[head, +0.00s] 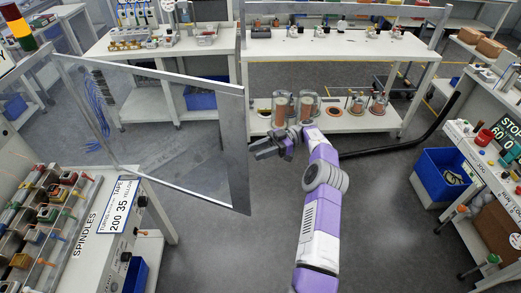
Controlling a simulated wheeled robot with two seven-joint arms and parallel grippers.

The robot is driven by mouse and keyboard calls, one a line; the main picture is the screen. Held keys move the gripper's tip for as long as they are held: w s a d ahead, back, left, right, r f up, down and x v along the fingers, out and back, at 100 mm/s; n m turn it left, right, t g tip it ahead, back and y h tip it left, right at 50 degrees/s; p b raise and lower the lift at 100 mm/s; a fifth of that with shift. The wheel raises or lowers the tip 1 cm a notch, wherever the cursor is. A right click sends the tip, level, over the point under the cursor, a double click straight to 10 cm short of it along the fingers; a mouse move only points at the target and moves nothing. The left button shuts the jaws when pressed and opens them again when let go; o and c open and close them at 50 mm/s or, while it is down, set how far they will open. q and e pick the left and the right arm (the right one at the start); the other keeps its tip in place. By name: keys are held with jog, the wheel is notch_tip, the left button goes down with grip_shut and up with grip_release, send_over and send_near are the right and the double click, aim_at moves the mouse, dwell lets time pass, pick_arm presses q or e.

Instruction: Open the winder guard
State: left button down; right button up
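The winder guard (160,135) is a clear panel in a grey metal frame at the left of the head view. It stands swung out from the winder, past the spindle bench (95,250), with its free edge (246,150) over the floor near the middle. My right gripper (258,149) is just right of that free edge, fingers pointing left. The fingers look apart with nothing between them. Whether they touch the frame I cannot tell. My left gripper is not in view.
A white table (340,48) with a lower shelf holding glass-covered bobbins (306,107) stands behind my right gripper. A blue bin (443,178) and a workbench (485,160) are at the right. The grey floor between is mostly clear.

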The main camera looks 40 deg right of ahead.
jog(key=shift+d, duration=0.2)
jog(key=shift+c, duration=1.4)
jog(key=shift+a+r, duration=0.2)
jog(key=shift+c, duration=1.2)
jog(key=shift+a+r+n+t+b, duration=0.3)
jog(key=shift+n+t+b, duration=0.1)
jog(key=shift+n+b, duration=0.15)
grip_shut()
jog(key=s+a+n+t+h+b, duration=0.45)
jog(key=s+t+h+b, duration=0.35)
jog(key=s+t+h, duration=0.45)
jog(key=x, duration=1)
jog(key=shift+w+d, duration=0.15)
jog(key=shift+d, duration=0.15)
